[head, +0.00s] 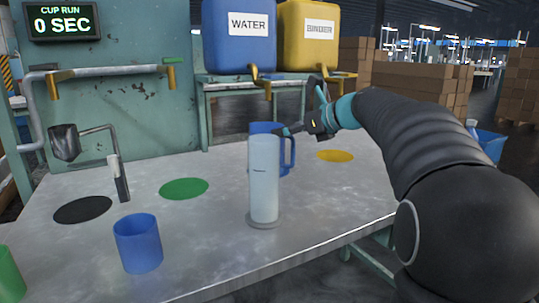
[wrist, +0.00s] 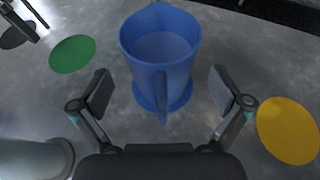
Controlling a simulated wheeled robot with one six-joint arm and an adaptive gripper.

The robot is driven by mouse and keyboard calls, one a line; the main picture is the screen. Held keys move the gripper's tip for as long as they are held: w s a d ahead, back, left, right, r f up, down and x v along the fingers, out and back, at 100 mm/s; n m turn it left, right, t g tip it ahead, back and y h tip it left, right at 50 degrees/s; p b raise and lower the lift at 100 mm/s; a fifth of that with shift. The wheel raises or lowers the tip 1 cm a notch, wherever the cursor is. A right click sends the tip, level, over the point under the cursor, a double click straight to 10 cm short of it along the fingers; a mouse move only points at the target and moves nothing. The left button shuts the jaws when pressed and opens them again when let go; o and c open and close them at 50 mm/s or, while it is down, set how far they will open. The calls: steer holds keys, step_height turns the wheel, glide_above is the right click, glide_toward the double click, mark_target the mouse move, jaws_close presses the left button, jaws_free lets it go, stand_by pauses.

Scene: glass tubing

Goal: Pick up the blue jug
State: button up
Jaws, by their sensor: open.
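In the head view the jug (head: 285,165) is largely hidden behind a pale, translucent cylinder (head: 264,180). My gripper (head: 310,118) reaches in from the right in the head view. Its jaws are open, one finger to each side of the handle line, with nothing held.
The cylinder's base (wrist: 62,160) is at lower left in the wrist view. A blue cup (head: 138,245) and green cup (head: 8,275) stand at front left. Green (head: 184,189), black (head: 83,210) and yellow (head: 335,156) spots mark the table.

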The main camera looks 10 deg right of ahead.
steer(key=x, duration=0.4)
steer(key=shift+r, duration=0.15)
steer(key=c, duration=1.5)
